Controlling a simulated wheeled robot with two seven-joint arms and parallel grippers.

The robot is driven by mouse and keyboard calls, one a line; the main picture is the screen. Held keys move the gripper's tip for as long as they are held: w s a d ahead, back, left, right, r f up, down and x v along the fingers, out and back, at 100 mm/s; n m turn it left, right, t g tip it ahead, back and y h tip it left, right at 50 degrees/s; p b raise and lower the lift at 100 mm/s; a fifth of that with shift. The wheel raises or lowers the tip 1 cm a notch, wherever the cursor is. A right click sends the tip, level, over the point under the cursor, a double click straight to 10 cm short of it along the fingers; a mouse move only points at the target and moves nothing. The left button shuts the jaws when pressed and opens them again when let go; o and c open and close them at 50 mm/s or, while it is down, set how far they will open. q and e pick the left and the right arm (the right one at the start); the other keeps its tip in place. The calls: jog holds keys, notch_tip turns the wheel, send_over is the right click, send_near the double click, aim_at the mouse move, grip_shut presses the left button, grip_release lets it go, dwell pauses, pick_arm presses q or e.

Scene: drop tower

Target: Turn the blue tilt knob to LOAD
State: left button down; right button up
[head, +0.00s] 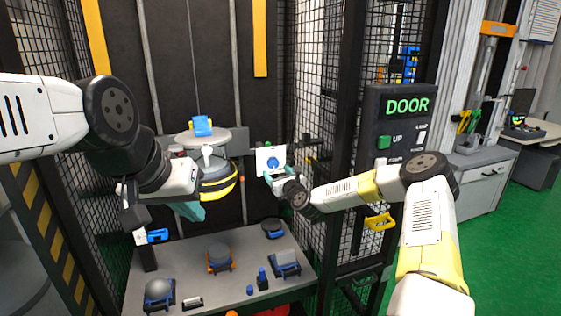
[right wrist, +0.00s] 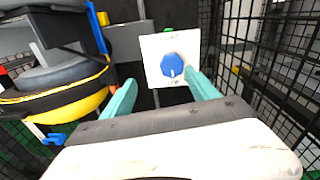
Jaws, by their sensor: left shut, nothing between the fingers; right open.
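The blue tilt knob (head: 272,163) sits on a white square plate (head: 264,153) inside the cage. In the right wrist view the knob (right wrist: 171,65) faces me, with a white mark on its lower part; lettering on the plate (right wrist: 150,48) is too small to read. My right gripper (head: 272,176) is open just in front of the plate. In the right wrist view its teal fingers (right wrist: 160,78) stand apart, below and to either side of the knob, not visibly gripping it. My left gripper (head: 188,211) is shut and empty, left of the knob, above the grey table.
A round carriage (head: 216,181) with a yellow-black band and a blue block (head: 202,126) on top stands between my grippers. The grey table (head: 190,268) below holds several blue-trimmed objects. Mesh walls and a DOOR button panel (head: 398,120) flank the right arm.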

aim_at(274, 163)
jog(key=shift+m+t+h, duration=0.4)
jog(key=shift+m, duration=0.5)
jog(key=x, duration=0.3)
jog(key=d+x, duration=0.1)
jog(key=x, duration=0.1)
jog(key=d+x, duration=0.1)
jog(key=x, duration=0.2)
jog(key=shift+w+a+f, duration=0.15)
jog(key=shift+w+f, duration=0.2)
jog(key=shift+w, duration=0.3)
jog(key=shift+c, duration=0.2)
jog(key=c, duration=1.3)
